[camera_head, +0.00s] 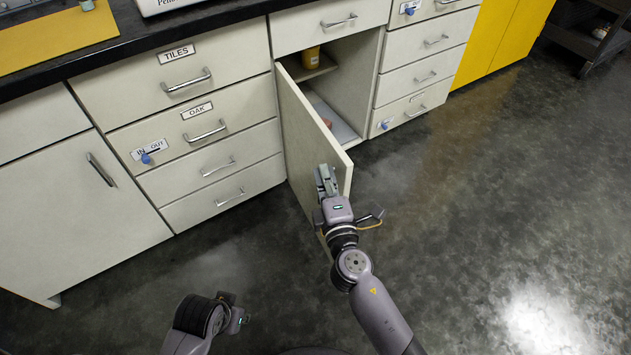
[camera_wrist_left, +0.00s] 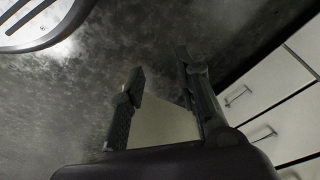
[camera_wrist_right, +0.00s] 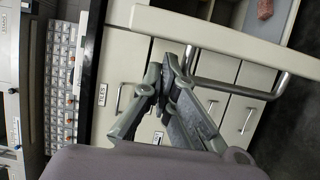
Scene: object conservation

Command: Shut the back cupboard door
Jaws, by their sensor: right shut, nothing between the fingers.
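The back cupboard door (camera_head: 305,130) is pale and stands wide open, hinged on its left, its free edge swung out toward me. My right gripper (camera_head: 326,178) is shut and empty at the door's outer face, near the free edge. In the right wrist view the door's top edge (camera_wrist_right: 225,40) crosses above the gripper (camera_wrist_right: 168,75). The door's metal handle (camera_wrist_right: 245,88) shows just right of the fingers; I cannot tell whether they touch the door. My left gripper (camera_wrist_left: 160,95) is open and empty, low over the floor, away from the door.
Inside the cupboard are a yellow container (camera_head: 311,57) on a shelf and a reddish object (camera_head: 328,123) lower down. The dark floor (camera_head: 490,190) is clear on the right.

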